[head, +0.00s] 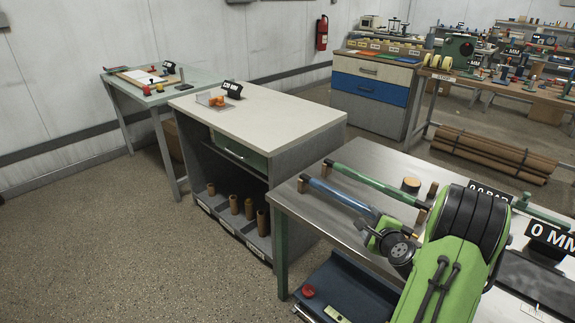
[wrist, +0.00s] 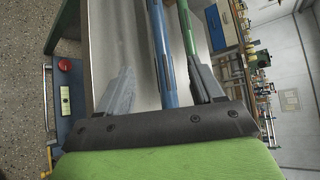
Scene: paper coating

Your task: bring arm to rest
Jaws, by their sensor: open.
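My green and black arm (head: 460,235) reaches over the metal table at the lower right of the head view. In the wrist view, my gripper (wrist: 160,65) is open, with its two grey fingers spread wide. A blue rod (wrist: 160,50) and a green rod (wrist: 186,28) show between and beyond the fingers. I cannot tell whether the fingers touch them. In the head view, the blue rod (head: 335,192) and green rod (head: 370,181) lie side by side over the table, their near ends partly hidden by my arm.
The metal table (head: 385,157) also bears a round tan-topped piece (head: 410,185) and black label signs (head: 550,237). A white-topped cabinet (head: 265,112) stands to the left, with brown tubes (head: 249,209) on its lower shelf. Open floor (head: 110,240) lies at the left.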

